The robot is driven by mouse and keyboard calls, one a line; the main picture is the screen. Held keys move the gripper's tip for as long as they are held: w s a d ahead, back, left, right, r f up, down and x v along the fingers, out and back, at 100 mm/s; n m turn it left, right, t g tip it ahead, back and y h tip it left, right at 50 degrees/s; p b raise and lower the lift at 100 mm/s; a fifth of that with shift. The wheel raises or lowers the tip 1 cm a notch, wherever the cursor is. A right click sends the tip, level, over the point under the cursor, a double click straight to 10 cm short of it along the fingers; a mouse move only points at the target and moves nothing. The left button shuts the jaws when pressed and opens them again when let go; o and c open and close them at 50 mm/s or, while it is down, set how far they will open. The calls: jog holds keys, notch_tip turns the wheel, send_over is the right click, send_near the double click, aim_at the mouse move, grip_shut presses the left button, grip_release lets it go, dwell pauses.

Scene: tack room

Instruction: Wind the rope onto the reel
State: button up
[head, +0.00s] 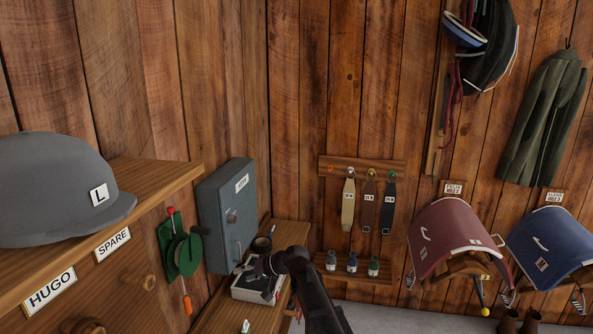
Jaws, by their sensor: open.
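A green reel (181,252) is at the left of the head view, between the wooden cabinet and the grey metal box. It has a dark crank arm, a red knob at the top and an orange piece hanging at its lower end. I cannot make out a separate length of rope at this size. My gripper (256,266) is right of the reel and clearly apart from it, low over a pale open tray (245,291) on the wooden bench. It is small and dark here; it looks open, with nothing visible held. My forearm hides part of the bench's right side.
A grey wall box (228,216) stands between reel and gripper. A dark cup (262,244) is behind the gripper. A grey cap (57,190) sits on the cabinet top (160,173). Several small bottles (352,262) line a shelf; saddles (455,238) hang at right.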

jog(key=s+d+f+m+g+h, duration=0.1)
jog(key=s+d+f+h, duration=0.3)
jog(key=s+d, duration=0.3)
jog(key=s+d+f+m+h+b, duration=0.1)
jog(key=s+d+f+h, duration=0.3)
jog(key=s+d, duration=0.4)
jog(key=s+d+f+m+g+h+b, duration=0.1)
jog(key=s+d+f+h, duration=0.3)
jog(key=d, duration=1.4)
jog(key=s, duration=0.3)
jog(key=shift+s+g, duration=0.2)
jog(key=shift+g, duration=0.1)
jog(key=shift+w+f, duration=0.1)
jog(key=w+a+r+m+t+y+p, duration=0.1)
jog(key=w+a+r+m+y, duration=0.35)
jog(key=w+a, duration=0.45)
jog(key=w+a+r+m+t+y, duration=0.1)
jog(key=w+a+r+m+y, duration=0.3)
jog(key=w+a, duration=0.55)
jog(key=w+a+r+m+t+y+p, duration=0.1)
jog(key=w+a+r+m+y, duration=0.3)
jog(key=a, duration=0.4)
jog(key=w+a+r+m+t+y, duration=0.1)
jog(key=w+a+r+m+y, duration=0.4)
jog(key=a+r+m, duration=0.3)
jog(key=shift+w+a+r+p, duration=0.4)
jog(key=shift+w+a+r, duration=0.1)
jog(key=shift+a+r, duration=0.2)
